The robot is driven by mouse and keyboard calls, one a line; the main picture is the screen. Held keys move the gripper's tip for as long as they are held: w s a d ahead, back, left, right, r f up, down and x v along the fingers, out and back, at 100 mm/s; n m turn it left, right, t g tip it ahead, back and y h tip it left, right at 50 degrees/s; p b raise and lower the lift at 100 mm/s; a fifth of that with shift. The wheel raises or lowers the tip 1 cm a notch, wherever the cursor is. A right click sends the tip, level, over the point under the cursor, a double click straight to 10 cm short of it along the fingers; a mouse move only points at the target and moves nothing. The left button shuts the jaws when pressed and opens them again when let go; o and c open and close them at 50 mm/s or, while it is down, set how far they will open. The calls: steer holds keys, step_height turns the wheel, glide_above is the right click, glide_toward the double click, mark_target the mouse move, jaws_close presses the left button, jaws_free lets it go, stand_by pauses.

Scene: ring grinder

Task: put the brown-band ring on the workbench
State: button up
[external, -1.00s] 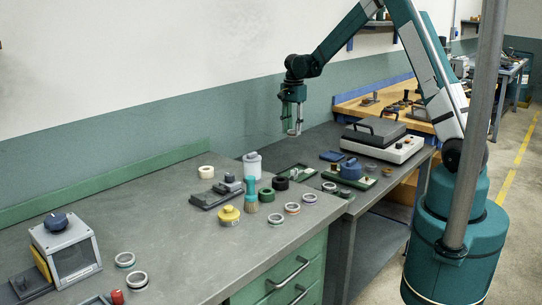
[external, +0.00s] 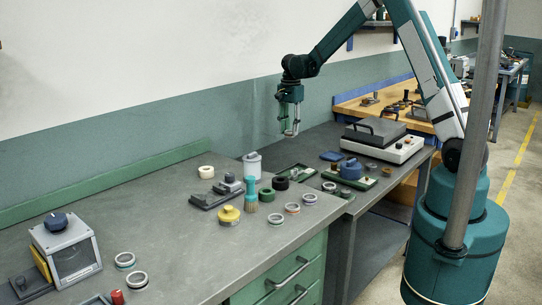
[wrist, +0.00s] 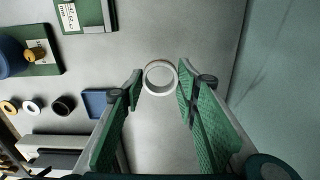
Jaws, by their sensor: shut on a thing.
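My gripper (external: 290,131) is raised above the dark grey table, near the wall. In the wrist view my gripper (wrist: 160,76) has its green pads on both sides of a pale metal ring (wrist: 160,93) and is shut on it. Its band colour is hard to tell. The ring hangs clear of the surface below. The grey workbench (external: 215,262) with green drawers lies to the left and nearer the camera. Several other rings lie on it, one with an orange-red band (external: 292,209).
A green tray (external: 296,171), a blue pot (external: 350,169) and a white machine (external: 383,139) stand on the dark table. A white bottle (external: 252,165), a brush (external: 251,198) and a yellow-topped jar (external: 229,214) stand on the workbench. Its middle front is clear.

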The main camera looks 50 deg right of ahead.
steer(key=a+r+n, duration=0.1)
steer(key=a+n, duration=0.1)
steer(key=a, duration=1.2)
steer(key=a+r+n+p, duration=0.1)
steer(key=a+n, duration=0.1)
steer(key=a, duration=1.2)
steer(key=w+a+r+n+p, duration=0.1)
steer(key=a+n, duration=0.2)
steer(key=a, duration=1.1)
steer(key=shift+a, duration=0.1)
steer(key=s+a+r+n+p, duration=0.1)
steer(key=s+a+n, duration=0.2)
steer(key=s+a, duration=0.7)
steer(key=s+a+r+n+p, duration=0.15)
steer(key=s+a, duration=0.25)
steer(key=a, duration=1.2)
steer(key=s+a+r+n+p, duration=0.1)
steer(key=s+a+n, duration=0.2)
steer(key=s+a, duration=0.7)
steer(key=s+a+r+n+p, duration=0.1)
steer(key=s+a+n, duration=0.4)
steer(key=s+a, duration=1.5)
steer(key=shift+s+a+r, duration=0.2)
steer(key=shift+a+r, duration=0.15)
steer(key=shift+a, duration=0.05)
steer(key=shift+f, duration=0.1)
steer(key=shift+f, duration=3.05)
